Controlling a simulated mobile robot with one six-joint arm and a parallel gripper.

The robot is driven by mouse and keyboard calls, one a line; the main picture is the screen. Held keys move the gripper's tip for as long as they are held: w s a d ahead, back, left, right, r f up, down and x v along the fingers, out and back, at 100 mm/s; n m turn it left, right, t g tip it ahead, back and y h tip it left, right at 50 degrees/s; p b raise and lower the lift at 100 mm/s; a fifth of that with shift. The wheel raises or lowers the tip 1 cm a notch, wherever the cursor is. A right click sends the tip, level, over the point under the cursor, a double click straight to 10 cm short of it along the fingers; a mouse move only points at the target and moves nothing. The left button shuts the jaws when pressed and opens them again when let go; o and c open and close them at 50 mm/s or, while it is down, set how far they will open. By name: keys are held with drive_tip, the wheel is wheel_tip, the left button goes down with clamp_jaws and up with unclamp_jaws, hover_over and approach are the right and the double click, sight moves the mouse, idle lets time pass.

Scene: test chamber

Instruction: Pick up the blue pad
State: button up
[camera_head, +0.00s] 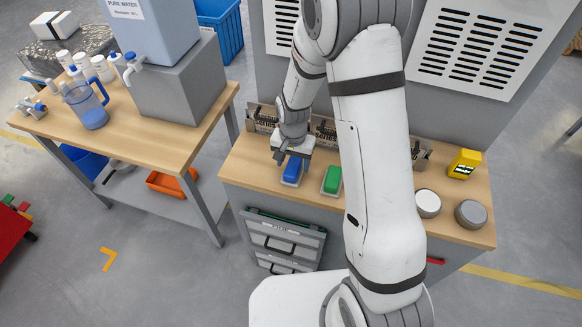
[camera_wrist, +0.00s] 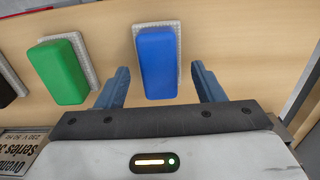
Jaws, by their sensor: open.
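The blue pad (camera_wrist: 157,65) is a rounded blue block on a pale textured base, lying on the wooden bench top. It shows in the head view (camera_head: 292,170) just below my gripper (camera_head: 294,158). In the wrist view my gripper (camera_wrist: 162,82) is open, with one dark blue finger on each side of the blue pad and a gap on both sides. Nothing is held. From these views I cannot tell the exact height of the fingertips over the bench.
A green pad (camera_head: 332,180) lies beside the blue one. A labelled metal unit (camera_head: 325,130) stands along the bench's back. White (camera_head: 428,203) and grey (camera_head: 471,213) round containers and a yellow device (camera_head: 464,163) are at the right. The bench's front edge (camera_head: 258,191) is close.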

sight(293, 165)
drive_tip(key=shift+f, duration=0.95)
drive_tip(key=shift+c, duration=0.5)
drive_tip(key=c, duration=1)
wheel_tip(293, 165, up, 10)
drive_tip(key=shift+r+b, duration=0.1)
drive_tip(key=shift+b, duration=0.7)
